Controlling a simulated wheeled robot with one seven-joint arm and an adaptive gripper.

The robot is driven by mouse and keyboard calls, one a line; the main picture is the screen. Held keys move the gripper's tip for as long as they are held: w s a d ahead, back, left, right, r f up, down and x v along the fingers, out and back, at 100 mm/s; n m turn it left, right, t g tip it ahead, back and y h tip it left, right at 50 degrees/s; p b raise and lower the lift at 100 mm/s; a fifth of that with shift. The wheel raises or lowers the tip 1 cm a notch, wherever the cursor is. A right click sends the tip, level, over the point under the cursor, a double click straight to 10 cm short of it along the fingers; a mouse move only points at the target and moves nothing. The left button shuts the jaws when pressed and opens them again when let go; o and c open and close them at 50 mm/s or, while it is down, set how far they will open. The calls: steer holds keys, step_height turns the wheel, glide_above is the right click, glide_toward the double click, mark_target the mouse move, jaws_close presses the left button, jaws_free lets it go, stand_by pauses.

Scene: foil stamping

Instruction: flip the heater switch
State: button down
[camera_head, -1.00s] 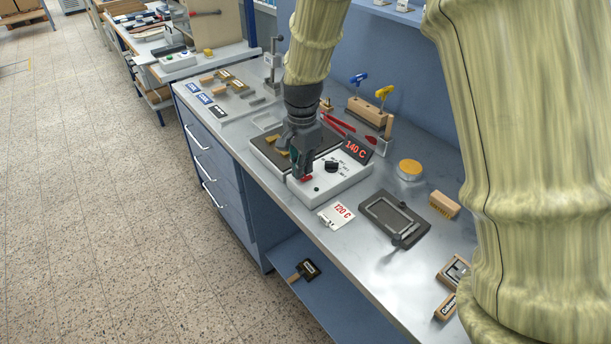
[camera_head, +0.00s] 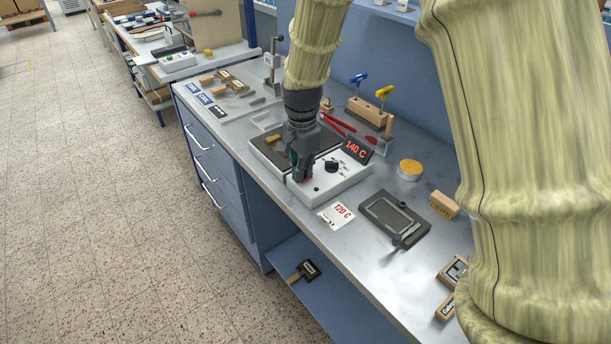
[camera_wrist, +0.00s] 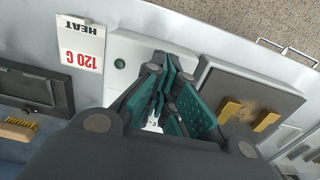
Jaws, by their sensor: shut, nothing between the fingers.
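The heater unit (camera_head: 345,182) is a white box with a black knob (camera_head: 331,167) and a display (camera_head: 356,148) reading 140 C. A dark hot plate (camera_head: 268,150) adjoins it on the left. A bit of the red switch (camera_head: 305,181) shows under my fingertips; the rest is hidden. My gripper (camera_head: 302,177) points down at the switch, touching it or just above it; I cannot tell which. In the wrist view my gripper (camera_wrist: 165,98) has its green-padded fingers together with nothing between them. They cover the switch there. A small dark green lamp (camera_wrist: 120,63) shows on the white box.
A card (camera_head: 336,215) reading 120 C lies in front of the heater. A dark tray-like fixture (camera_head: 381,212), a round tin (camera_head: 410,169) and a brush (camera_head: 444,204) lie to the right. Red-handled pliers (camera_head: 338,125) lie behind. Bare bench top lies near the front edge.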

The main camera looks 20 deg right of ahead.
stand_by(0.3)
steer(key=shift+r+p, duration=3.25)
steer(key=shift+r, duration=0.2)
steer(key=shift+a+f, duration=0.1)
